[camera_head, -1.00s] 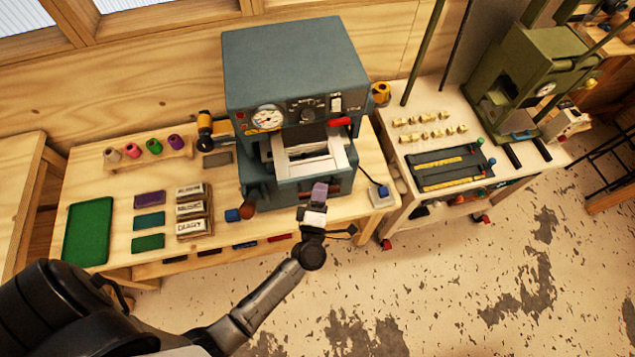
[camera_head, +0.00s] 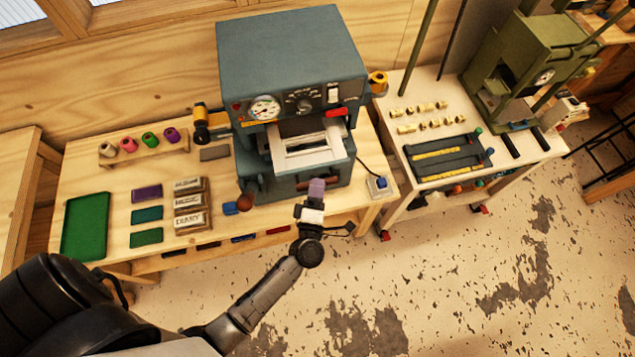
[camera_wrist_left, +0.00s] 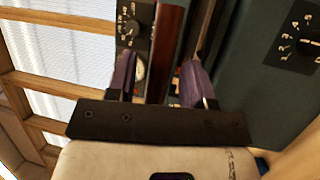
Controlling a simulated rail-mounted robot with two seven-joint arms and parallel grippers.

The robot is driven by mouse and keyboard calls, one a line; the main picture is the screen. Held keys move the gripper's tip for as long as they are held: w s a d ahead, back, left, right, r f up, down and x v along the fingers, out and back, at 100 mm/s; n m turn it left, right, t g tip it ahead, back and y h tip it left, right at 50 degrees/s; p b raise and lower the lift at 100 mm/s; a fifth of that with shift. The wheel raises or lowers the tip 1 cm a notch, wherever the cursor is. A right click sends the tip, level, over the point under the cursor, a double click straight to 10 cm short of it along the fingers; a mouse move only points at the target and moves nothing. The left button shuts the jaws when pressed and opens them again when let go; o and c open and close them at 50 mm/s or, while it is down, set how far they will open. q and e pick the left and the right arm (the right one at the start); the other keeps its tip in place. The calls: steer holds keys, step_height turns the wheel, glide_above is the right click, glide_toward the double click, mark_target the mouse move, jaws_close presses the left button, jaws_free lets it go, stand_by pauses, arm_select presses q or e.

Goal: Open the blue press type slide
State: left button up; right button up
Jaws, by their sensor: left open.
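The blue press (camera_head: 292,60) is a large blue-grey machine at the back of the wooden bench, with a gauge, dial and red lever on its front. A pale frame (camera_head: 306,151) sits in its opening. Below it, the lower front carries a dark red-brown handle bar (camera_head: 338,180). My left gripper (camera_head: 316,187) is in front of this bar and covers part of it. In the left wrist view, the purple-tipped fingers of the left gripper (camera_wrist_left: 158,78) are apart, with the red-brown bar (camera_wrist_left: 168,45) between them. I cannot tell whether they touch it. The right gripper is not in view.
A brown knob (camera_head: 245,203) and a small blue block (camera_head: 230,208) are left of the gripper. A blue-buttoned box (camera_head: 379,187) is to the right. Stamp blocks (camera_head: 190,203) and a green tray (camera_head: 86,228) lie further left. The floor in front is clear.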

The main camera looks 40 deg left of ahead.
arm_select(q)
steer(key=b+v, duration=0.3)
steer(key=v, duration=0.9)
steer(key=shift+s, duration=0.15)
steer(key=shift+d+f, duration=0.1)
